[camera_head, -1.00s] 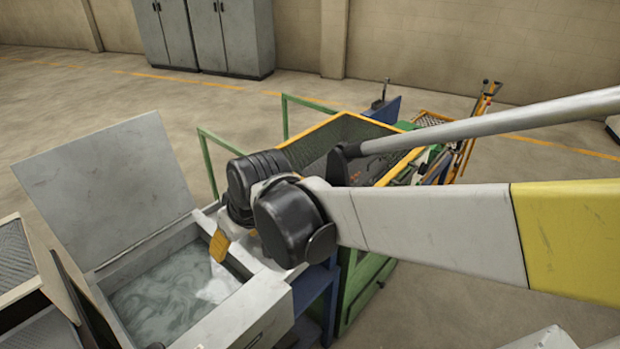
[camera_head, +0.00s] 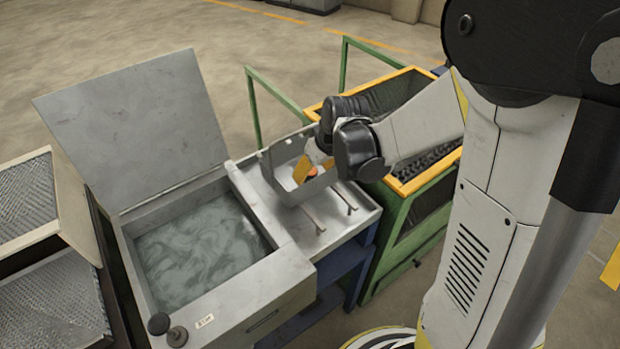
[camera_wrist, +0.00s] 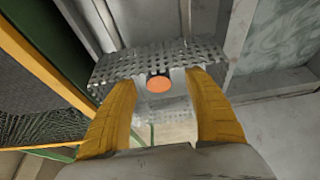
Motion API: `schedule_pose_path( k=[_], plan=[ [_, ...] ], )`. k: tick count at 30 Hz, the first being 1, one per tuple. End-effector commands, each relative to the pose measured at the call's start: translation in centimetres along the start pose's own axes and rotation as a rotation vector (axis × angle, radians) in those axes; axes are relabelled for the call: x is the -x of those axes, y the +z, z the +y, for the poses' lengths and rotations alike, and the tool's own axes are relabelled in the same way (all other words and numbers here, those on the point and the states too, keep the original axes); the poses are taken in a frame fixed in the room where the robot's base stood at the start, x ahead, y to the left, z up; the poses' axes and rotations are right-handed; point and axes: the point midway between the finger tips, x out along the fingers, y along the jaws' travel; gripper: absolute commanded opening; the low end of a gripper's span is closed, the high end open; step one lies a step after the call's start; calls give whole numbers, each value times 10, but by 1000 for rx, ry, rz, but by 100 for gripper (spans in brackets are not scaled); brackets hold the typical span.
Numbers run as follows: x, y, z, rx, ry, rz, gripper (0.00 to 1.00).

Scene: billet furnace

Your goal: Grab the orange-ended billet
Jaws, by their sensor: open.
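The orange-ended billet shows as a round orange face (camera_wrist: 159,84) in the middle of the wrist view. A small orange spot (camera_head: 312,171) shows in the head view, beside my gripper. The billet's body behind the face is mostly hidden. A grey perforated basket (camera_wrist: 112,69) surrounds the orange face; in the head view it is a grey box (camera_head: 318,190) on the metal bench. My gripper (camera_wrist: 161,78) has two yellow fingers spread apart, one on each side of the orange face. I cannot tell how far beyond the fingertips the face lies. Nothing is held.
An open tank of cloudy liquid (camera_head: 200,250) with its lid raised stands left of the basket. A yellow-rimmed green bin (camera_head: 425,178) stands to the right. Green rails (camera_head: 254,105) rise behind. Two thin prongs (camera_head: 345,198) lie in front of the basket.

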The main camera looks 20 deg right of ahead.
Motion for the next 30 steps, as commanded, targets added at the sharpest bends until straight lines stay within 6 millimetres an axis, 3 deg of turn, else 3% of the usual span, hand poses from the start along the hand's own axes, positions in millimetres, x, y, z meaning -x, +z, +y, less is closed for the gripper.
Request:
schedule_pose_path(
  k=[7,14,15,21,30],
  plan=[
    [-41,2,2,0,0,0,61],
    [-43,1,2,-1,0,0,61],
    [-43,1,2,-1,0,0,56],
    [-43,1,2,-1,0,0,0],
    [-43,1,2,-1,0,1,0]
  ],
)
